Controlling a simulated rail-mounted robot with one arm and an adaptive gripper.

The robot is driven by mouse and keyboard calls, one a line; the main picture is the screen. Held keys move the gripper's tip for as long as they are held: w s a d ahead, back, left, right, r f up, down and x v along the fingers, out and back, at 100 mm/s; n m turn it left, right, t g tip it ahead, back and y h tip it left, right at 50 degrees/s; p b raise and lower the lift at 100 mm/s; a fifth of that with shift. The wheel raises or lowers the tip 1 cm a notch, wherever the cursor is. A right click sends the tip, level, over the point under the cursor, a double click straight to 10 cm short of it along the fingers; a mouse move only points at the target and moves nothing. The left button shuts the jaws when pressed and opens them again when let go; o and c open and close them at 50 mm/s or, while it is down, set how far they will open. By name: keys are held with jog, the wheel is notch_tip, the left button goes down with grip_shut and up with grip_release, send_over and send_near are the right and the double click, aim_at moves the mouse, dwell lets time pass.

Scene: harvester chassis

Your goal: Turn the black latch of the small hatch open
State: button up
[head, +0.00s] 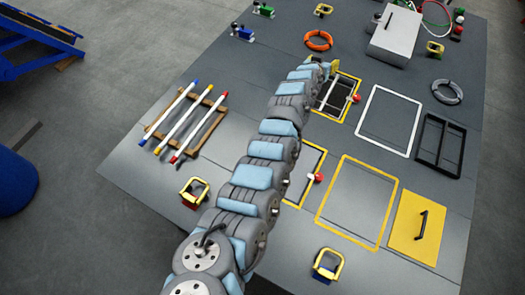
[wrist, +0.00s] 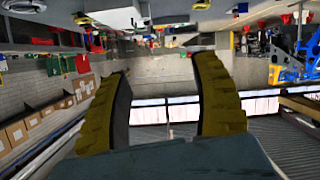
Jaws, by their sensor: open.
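In the head view, a yellow plate (head: 408,236) with a black handle (head: 422,224) lies at the lower right of the grey deck. A light grey box (head: 396,38) stands at the top right, with small dark details at its left edge.
A wooden rack (head: 186,120) with several white rods lies left of my arm. An orange ring (head: 318,40), a white frame (head: 389,119) and a black frame (head: 439,146) lie on the deck. Cardboard boxes (wrist: 40,122) show in the wrist view.

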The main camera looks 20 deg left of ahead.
jog(key=s+a+f+m+g+b, duration=0.2)
jog(key=s+a+f+g, duration=0.15)
jog(key=s, duration=0.55)
jog(key=s+a+f+m+g+y+b, duration=0.1)
jog(key=s+a+f+g+b, duration=0.15)
jog(key=s+a+g, duration=0.4)
jog(key=s+a+f+m+g+b, duration=0.1)
jog(key=s+a+f+m+g, duration=0.2)
jog(key=s, duration=0.7)
jog(key=shift+n, duration=0.6)
jog(key=f, duration=1)
jog(key=d+f+b, duration=0.1)
jog(key=f, duration=0.4)
jog(key=shift+s+f, duration=0.1)
jog(key=shift+f, duration=0.15)
jog(key=shift+a+f, duration=0.1)
jog(key=shift+f, duration=1)
grip_shut()
